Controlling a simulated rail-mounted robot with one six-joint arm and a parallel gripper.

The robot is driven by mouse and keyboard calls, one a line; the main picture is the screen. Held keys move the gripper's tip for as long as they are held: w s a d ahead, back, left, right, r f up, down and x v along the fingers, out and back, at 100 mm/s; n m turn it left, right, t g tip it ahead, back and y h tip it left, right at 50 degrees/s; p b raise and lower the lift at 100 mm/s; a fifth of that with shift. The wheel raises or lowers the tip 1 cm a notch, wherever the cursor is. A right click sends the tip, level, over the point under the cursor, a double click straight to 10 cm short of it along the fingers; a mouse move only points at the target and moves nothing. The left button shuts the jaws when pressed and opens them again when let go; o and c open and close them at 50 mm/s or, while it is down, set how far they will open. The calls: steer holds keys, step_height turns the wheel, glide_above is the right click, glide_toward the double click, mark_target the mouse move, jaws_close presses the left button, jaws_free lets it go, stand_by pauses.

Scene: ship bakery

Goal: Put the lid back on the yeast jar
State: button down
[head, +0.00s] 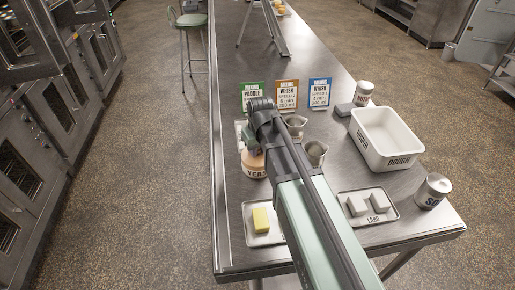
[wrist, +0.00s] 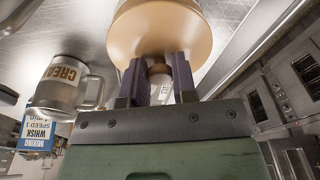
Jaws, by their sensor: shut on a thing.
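The yeast jar (head: 256,173) stands on the steel counter, its lettered front partly covered by my arm. A tan lid (head: 251,158) shows right at the top of the jar in the head view. In the wrist view, the round tan lid (wrist: 158,35) fills the top, and my gripper (wrist: 160,78) has its two dark fingers shut on the lid's knob (wrist: 160,70).
Metal jugs (head: 315,152) stand close right of the jar; one marked as cream (wrist: 70,88) shows in the wrist view. Mixing cards (head: 287,95) stand behind. A butter tray (head: 280,236), lard tray (head: 385,218) and dough tub (head: 386,155) occupy the counter nearby.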

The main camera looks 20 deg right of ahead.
steer(key=shift+c, duration=1.8)
jaws_free()
step_height(320, 180, up, 7)
steer(key=p, duration=0.6)
steer(key=shift+f+p, duration=0.15)
steer(key=shift+p, duration=0.25)
steer(key=shift+r, duration=0.2)
steer(key=shift+f, duration=0.1)
jaws_close()
